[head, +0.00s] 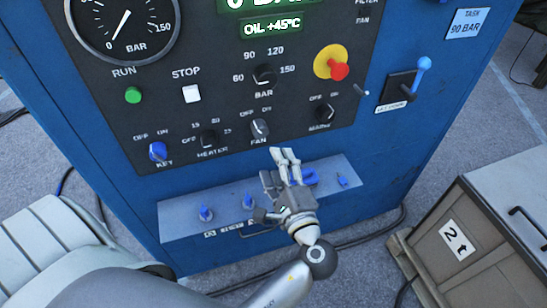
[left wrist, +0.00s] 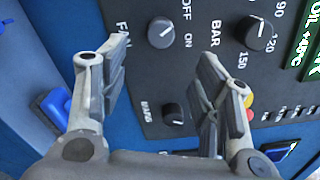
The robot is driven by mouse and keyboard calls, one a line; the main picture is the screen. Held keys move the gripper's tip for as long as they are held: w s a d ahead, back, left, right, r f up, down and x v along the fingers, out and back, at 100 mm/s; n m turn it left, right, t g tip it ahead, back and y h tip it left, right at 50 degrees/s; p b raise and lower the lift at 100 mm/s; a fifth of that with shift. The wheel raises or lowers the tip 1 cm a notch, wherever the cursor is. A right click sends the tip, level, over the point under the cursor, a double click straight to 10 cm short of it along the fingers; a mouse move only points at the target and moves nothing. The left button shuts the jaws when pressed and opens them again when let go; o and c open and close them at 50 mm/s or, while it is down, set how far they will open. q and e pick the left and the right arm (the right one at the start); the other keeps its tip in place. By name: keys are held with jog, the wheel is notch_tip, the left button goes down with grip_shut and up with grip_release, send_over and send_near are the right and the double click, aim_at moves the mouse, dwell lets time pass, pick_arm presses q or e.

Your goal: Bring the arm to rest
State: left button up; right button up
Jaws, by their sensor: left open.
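My left gripper (head: 284,156) is in front of the lower part of the blue control cabinet (head: 425,150), below the FAN knob (head: 260,128) and over the grey ledge (head: 178,224). It is open and holds nothing. In the left wrist view the two fingers (left wrist: 162,62) stand apart, with the dark panel and blue cabinet between and behind them. The FAN knob (left wrist: 160,32) shows beyond the fingertips and a lower dark knob (left wrist: 173,113) shows between the fingers. Touch with the cabinet cannot be told. My right gripper is not in view.
Blue fittings (head: 205,213) stand on the ledge around the hand. A red stop button (head: 339,70) and a blue-handled lever (head: 421,72) project from the cabinet. A brown box (head: 440,270) marked 2 stands at right. Bare floor (head: 500,120) lies between it and the cabinet.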

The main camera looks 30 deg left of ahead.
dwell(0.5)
pick_arm(q)
jog(key=s+a+f+n+g+h, duration=0.2)
jog(key=s+f+n+g+h, duration=0.15)
jog(key=f, duration=0.25)
jog(key=s+a+f+n+g+h, duration=0.2)
jog(key=s+a+f+n, duration=0.1)
jog(key=s+f, duration=0.15)
jog(key=s+d+f+n+g+h, duration=0.35)
jog(key=s+d+h, duration=0.4)
jog(key=s, duration=0.25)
notch_tip(320, 180, down, 26)
jog(key=s+r, duration=0.1)
jog(key=s+a+f+g, duration=0.1)
jog(key=s+a+f, duration=0.2)
jog(key=s+f, duration=1.4)
jog(key=shift+s+f+g+h, duration=0.2)
jog(key=shift+f+g+h, duration=0.1)
jog(key=shift+f+g, duration=0.15)
